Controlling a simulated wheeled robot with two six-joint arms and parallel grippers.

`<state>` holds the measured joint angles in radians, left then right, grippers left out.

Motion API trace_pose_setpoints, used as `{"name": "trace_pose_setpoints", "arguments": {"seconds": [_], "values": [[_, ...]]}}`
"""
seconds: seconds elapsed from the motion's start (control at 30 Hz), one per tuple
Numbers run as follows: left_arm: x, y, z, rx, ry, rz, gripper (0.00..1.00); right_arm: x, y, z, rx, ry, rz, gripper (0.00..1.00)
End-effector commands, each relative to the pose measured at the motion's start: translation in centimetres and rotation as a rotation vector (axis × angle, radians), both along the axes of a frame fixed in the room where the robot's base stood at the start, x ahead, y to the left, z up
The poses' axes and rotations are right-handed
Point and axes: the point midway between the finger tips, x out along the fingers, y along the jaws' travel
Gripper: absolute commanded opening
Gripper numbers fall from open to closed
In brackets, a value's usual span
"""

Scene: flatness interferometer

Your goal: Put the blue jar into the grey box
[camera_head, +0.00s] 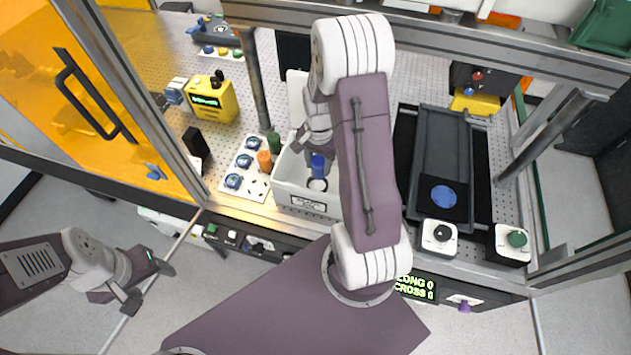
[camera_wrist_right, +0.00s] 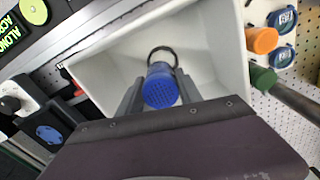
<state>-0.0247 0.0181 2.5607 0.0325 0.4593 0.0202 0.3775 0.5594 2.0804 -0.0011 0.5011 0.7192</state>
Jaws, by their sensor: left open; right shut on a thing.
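The blue jar (camera_head: 317,166) is upright inside the grey box (camera_head: 300,203), seen in the head view. In the right wrist view the blue jar (camera_wrist_right: 160,88) shows its ridged blue lid between the two fingers. My right gripper (camera_wrist_right: 158,92) is shut on the jar, within the walls of the box (camera_wrist_right: 215,45). Whether the jar's base touches the box floor is hidden. A dark ring lies on the box floor beside the jar. My left gripper (camera_head: 150,283) is open and empty, low at the left, away from the bench.
Left of the box are an orange cap (camera_head: 264,161), a green cylinder (camera_head: 274,142) and a white plate with blue-topped pieces (camera_head: 233,181). A dark slide with a blue disc (camera_head: 443,196) stands right. A metal post (camera_head: 251,75) and frame rails border the bench.

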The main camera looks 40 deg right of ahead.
Motion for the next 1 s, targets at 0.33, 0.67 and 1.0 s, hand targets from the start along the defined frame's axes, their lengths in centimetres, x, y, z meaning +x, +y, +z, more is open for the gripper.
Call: {"name": "trace_pose_setpoints", "arguments": {"seconds": [0.33, 0.67, 1.0], "values": [[0.0, 0.0, 0.8, 0.000, 0.000, 0.000, 0.64, 0.0, 0.0, -4.1, 0.001, 0.002, 0.002, 0.00], [0.0, 0.0, 1.5, 0.000, 0.000, 0.000, 0.64, 0.1, 0.0, -7.9, 0.000, 0.000, 0.002, 0.00], [0.0, 0.0, 1.3, 0.000, 0.000, 0.000, 0.64, 0.1, 0.0, -8.0, 0.000, 0.000, 0.003, 0.63]]}}
